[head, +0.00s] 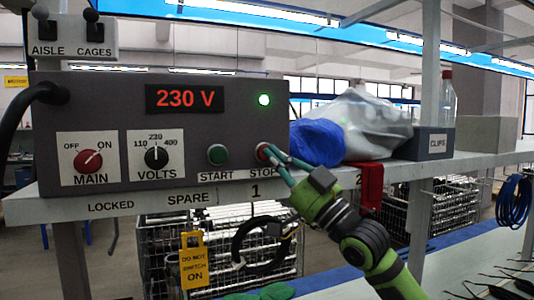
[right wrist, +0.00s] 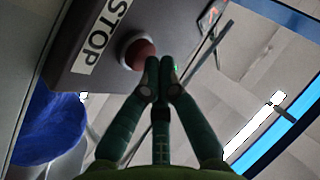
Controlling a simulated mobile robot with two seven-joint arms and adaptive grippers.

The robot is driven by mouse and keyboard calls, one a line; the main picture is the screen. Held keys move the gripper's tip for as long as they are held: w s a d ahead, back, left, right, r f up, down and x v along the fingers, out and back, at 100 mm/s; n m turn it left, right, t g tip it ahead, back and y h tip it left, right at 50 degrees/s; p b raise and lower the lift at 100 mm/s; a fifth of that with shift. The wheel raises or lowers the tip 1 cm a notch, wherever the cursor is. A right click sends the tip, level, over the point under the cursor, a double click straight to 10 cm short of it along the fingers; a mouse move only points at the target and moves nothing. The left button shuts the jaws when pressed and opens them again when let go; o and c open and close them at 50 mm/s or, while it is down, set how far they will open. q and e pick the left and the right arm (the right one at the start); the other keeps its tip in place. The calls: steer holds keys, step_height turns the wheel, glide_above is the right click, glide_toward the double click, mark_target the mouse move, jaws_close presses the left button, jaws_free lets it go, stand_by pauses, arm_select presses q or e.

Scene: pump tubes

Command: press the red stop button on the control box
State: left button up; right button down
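The control box (head: 110,105) stands on a shelf, with a lit 230 V display and a lit green lamp. The red stop button (head: 262,151) is at the right of its front face, above the word STOP, and is partly covered by my fingers. In the right wrist view the red button (right wrist: 139,53) is in a pale ring. My right gripper (head: 269,156) has its fingertips at the button; its fingers (right wrist: 161,82) are together with nothing between them. Whether they touch the button I cannot tell. My left gripper is not in view.
A green start button (head: 217,154) sits left of the stop button. A blue bag (head: 316,143) and a clear plastic bag (head: 365,122) lie right of the box, beside a CLIPS bin (head: 434,144). A red hanging piece (head: 370,185) is by my right arm.

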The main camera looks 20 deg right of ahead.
steer(key=shift+w+p, duration=0.35)
steer(key=shift+w, duration=0.1)
stand_by(0.4)
stand_by(0.3)
steer(key=shift+s+b, duration=0.5)
steer(key=shift+s, duration=0.45)
steer(key=s+b, duration=0.2)
steer(key=s, duration=0.3)
steer(key=shift+a, duration=0.2)
